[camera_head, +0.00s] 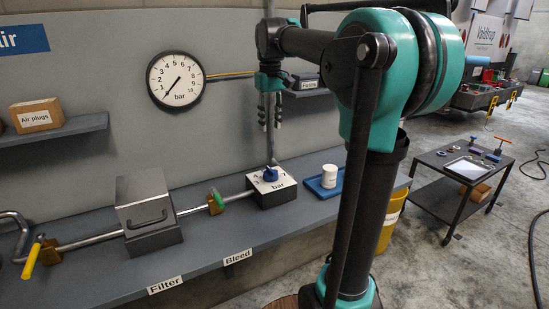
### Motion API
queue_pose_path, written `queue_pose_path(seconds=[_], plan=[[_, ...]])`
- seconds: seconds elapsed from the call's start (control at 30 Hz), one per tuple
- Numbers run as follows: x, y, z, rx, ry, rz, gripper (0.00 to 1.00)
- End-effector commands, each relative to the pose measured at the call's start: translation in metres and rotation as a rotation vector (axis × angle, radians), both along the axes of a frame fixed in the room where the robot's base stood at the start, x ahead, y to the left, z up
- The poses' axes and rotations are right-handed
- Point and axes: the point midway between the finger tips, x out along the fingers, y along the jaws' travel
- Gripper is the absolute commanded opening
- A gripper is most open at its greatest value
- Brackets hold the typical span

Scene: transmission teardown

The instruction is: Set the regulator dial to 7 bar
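The regulator is a dark box with a white top plate (284,183) marked "bar", on the bench. Its blue dial (270,174) sits on top; its numbers are too small to read. The round pressure gauge (188,84) on the wall has its needle pointing to the lower left, near the low end of the scale. My gripper (270,124) points down above the dial, clear of it. Its two dark fingers are apart, with the grey vertical pipe showing between them. I see nothing held.
The filter box (150,215) and a yellow-handled valve (32,257) stand left along the pipe. A green-handled valve (216,200) is just left of the regulator. A blue tray (322,190) with a white container (329,176) is to its right. Bench front is clear.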

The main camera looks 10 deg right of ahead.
Motion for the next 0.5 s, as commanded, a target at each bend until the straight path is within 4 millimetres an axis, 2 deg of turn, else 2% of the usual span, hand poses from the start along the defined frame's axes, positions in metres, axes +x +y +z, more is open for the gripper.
queue_pose_path(seconds=[0.07,0.17,0.27,0.5], plan=[[0.002,0.001,0.007,-0.001,0.008,0.008,0.31],[0.002,0.002,0.006,-0.002,0.012,0.011,0.31],[0.002,0.002,-0.005,-0.001,0.011,0.010,0.31],[0.002,0.001,-0.051,-0.001,0.010,0.010,0.31]])
